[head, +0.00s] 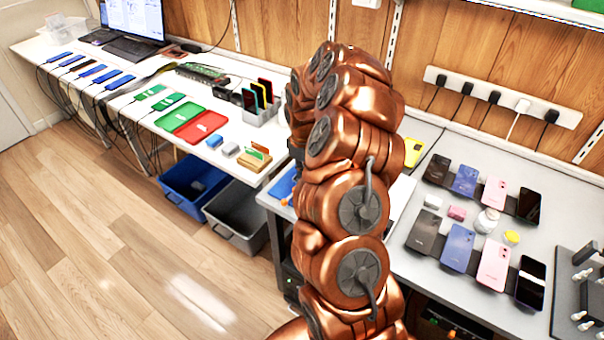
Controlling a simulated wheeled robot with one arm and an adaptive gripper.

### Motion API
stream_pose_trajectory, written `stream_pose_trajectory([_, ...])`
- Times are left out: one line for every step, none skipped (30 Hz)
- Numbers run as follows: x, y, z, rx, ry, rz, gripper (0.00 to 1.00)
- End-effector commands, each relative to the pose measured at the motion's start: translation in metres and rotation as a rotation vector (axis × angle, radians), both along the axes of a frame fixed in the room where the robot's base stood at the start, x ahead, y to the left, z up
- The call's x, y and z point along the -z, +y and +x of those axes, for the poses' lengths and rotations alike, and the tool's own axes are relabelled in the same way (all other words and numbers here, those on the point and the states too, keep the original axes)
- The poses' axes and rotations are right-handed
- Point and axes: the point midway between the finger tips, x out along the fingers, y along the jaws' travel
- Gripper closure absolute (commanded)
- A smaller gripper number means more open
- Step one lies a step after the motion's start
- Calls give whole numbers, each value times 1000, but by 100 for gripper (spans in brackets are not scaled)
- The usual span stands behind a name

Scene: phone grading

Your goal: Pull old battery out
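My copper-coloured arm rises through the middle of the head view and covers part of the right bench (398,190). My gripper is hidden behind the arm, so I cannot see whether it is open or holds anything. I cannot make out an old battery. A blue flat thing (283,182) shows at the left end of the right bench, partly hidden by my arm. A yellow phone-like thing (412,151) shows just right of the arm.
Several phones (461,247) lie in two rows on the right bench, with small items between them. A dark fixture (580,300) stands at the right edge. The left bench holds a red tray (200,127), green trays and a laptop (133,30). Blue (190,190) and grey bins (238,215) stand below.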

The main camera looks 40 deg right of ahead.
Motion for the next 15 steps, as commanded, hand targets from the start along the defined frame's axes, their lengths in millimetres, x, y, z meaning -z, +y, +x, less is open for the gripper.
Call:
stream_pose_trajectory([-3,0,0,0,-1,-1,100])
stream_pose_trajectory([-4,0,0,0,-2,0,100])
stream_pose_trajectory([-6,0,0,0,-2,0,100])
stream_pose_trajectory([-7,0,0,0,-2,0,100])
stream_pose_trajectory([-9,0,1,0,-2,0,100])
stream_pose_trajectory([-11,0,1,0,-2,0,100])
stream_pose_trajectory([-12,0,1,0,-3,-1,100])
stream_pose_trajectory([-14,0,1,0,-3,-1,100])
stream_pose_trajectory([-16,0,1,0,-3,-1,100])
stream_pose_trajectory([-17,0,1,0,-3,-1,100])
stream_pose_trajectory([-19,0,1,0,-3,-1,100])
stream_pose_trajectory([-21,-1,1,0,-3,-1,100])
stream_pose_trajectory([-22,-1,1,0,-3,-1,100])
stream_pose_trajectory([-24,0,0,0,-2,-2,100])
stream_pose_trajectory([-26,0,0,0,-2,-2,100])
